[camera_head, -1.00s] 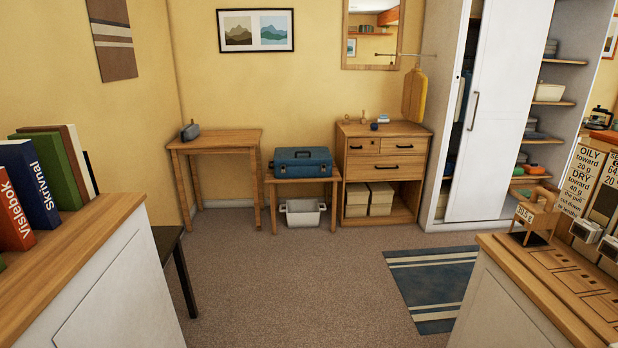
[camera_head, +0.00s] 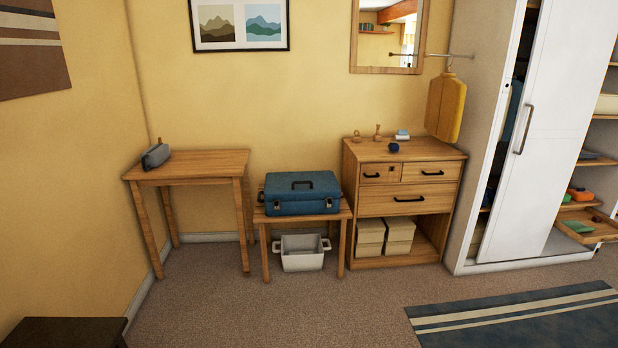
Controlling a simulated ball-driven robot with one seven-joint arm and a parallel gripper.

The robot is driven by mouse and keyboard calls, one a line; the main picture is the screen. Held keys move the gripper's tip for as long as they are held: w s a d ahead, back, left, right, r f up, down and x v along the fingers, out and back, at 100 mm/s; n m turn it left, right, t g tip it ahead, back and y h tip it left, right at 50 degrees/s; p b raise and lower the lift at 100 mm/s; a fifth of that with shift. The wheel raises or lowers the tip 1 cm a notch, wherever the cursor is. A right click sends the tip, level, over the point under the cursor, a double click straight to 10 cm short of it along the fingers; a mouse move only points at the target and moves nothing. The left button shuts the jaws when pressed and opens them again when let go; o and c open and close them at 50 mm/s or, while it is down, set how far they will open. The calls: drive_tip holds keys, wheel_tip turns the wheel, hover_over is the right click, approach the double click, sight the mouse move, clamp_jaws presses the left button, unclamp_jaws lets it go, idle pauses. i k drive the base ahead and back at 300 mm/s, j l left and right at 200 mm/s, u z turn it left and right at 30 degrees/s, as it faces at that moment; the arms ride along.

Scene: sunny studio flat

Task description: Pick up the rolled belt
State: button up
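I cannot pick out a rolled belt with certainty. A small dark blue round item (camera_head: 393,147) sits on top of the wooden dresser (camera_head: 432,150), too small to identify. A small dark item (camera_head: 597,218) shows at the pulled-out tray in the wardrobe at the right edge, also unclear. My gripper is not in view.
A white wardrobe (camera_head: 532,130) stands partly open at right. Carpet in front is clear, with a striped rug (camera_head: 520,322).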

sight(393, 147)
drive_tip(key=i+z, duration=0.1)
drive_tip(key=i, duration=0.85)
drive_tip(key=i+j, duration=0.15)
drive_tip(key=i, duration=0.75)
drive_tip(key=i+l+z, duration=0.2)
drive_tip(key=i, duration=0.4)
drive_tip(key=i+l+z, duration=0.2)
drive_tip(key=i, duration=0.4)
drive_tip(key=i+l+u, duration=0.1)
drive_tip(key=u, duration=0.4)
drive_tip(key=i+l+u, duration=0.1)
drive_tip(key=u, duration=0.35)
